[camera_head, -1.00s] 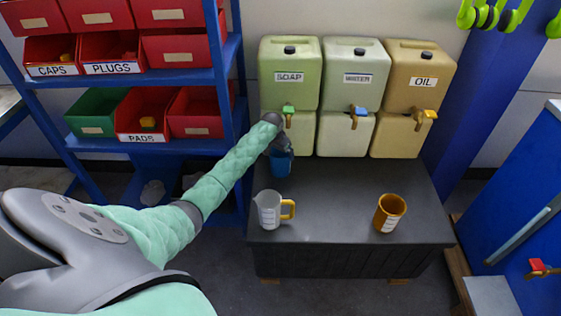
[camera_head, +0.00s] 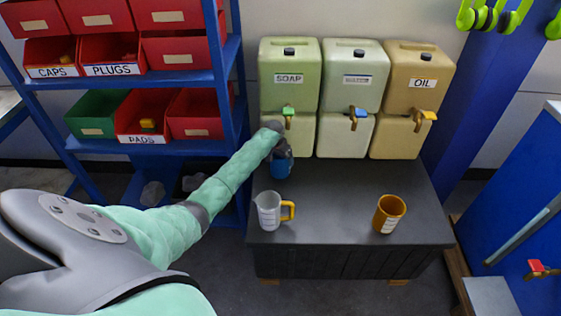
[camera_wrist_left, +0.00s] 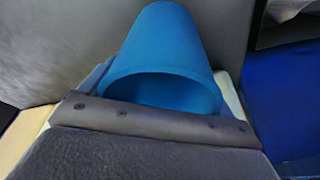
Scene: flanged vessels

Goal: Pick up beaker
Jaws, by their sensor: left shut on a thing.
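A blue beaker (camera_head: 282,168) is at the back left of the dark bench, below the soap container's tap. My left gripper (camera_head: 281,150) is shut on it from above, and the hand hides part of it. In the left wrist view the blue beaker (camera_wrist_left: 165,45) fills the upper middle, its open rim towards the camera, with the dark gripper body in front. A grey-white jug (camera_head: 269,211) with a yellow handle stands at the bench's front left. An orange beaker (camera_head: 389,213) stands to the right. My right gripper is not in view.
Soap (camera_head: 288,95), water (camera_head: 352,100) and oil (camera_head: 410,95) containers with taps stand along the back of the bench (camera_head: 335,200). A blue shelf (camera_head: 150,80) with red and green bins is at the left. The bench's middle is clear.

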